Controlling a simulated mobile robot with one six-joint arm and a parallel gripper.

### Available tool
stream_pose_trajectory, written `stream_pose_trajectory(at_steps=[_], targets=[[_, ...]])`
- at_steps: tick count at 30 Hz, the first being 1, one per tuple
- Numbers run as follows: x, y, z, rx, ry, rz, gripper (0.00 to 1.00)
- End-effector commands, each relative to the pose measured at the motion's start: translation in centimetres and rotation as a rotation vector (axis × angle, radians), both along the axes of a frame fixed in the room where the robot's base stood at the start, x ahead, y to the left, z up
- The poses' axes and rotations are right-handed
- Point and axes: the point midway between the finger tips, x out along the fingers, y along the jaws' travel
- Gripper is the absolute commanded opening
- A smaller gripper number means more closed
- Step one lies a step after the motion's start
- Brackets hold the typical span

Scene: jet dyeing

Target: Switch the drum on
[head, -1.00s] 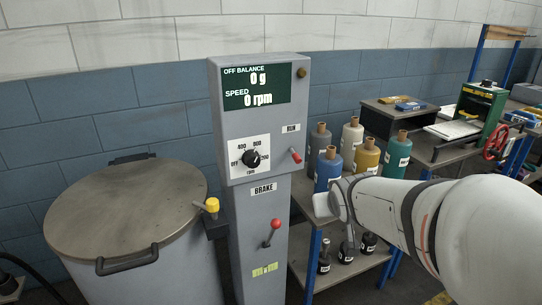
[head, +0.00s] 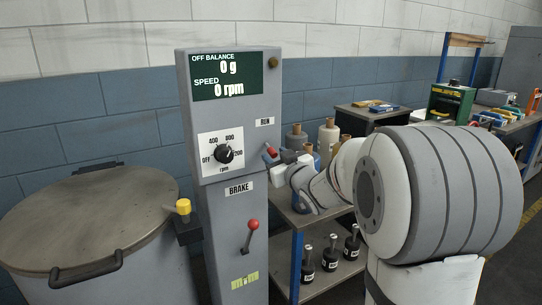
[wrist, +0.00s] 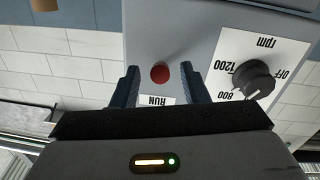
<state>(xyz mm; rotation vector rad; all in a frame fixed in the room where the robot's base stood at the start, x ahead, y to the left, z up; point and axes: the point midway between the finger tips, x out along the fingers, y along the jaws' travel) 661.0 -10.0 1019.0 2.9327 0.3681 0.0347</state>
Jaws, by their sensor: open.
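The grey control column (head: 230,125) carries a display (head: 227,79) reading 0 g off balance and 0 rpm. The red-tipped RUN lever (head: 271,152) sticks out at its right side. My gripper (head: 275,163) is at this lever. In the wrist view, my open gripper (wrist: 161,84) has one finger on each side of the lever's red end (wrist: 160,73), with gaps on both sides. The black rpm dial (head: 223,155) also shows in the wrist view (wrist: 254,79). The drum (head: 85,215), with its lid down, stands left of the column.
A red-knobbed BRAKE lever (head: 252,226) sits below RUN. A yellow-knobbed part (head: 183,207) is between drum and column. A table (head: 318,214) with several bobbins stands behind my arm, with dark bottles (head: 330,258) on its lower shelf. A green machine (head: 449,103) is farther right.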

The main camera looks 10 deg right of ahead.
Motion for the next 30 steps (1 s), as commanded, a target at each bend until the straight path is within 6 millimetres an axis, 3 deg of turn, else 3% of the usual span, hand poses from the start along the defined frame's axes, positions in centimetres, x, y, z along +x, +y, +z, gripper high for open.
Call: stream_pose_trajectory(at_steps=[6,15,30], targets=[[2.1,0.6,0.0,0.001,0.0,0.0,0.41],[2.3,0.6,0.0,0.0,0.001,0.0,0.41],[2.3,0.7,0.0,0.0,0.0,0.001,0.0]])
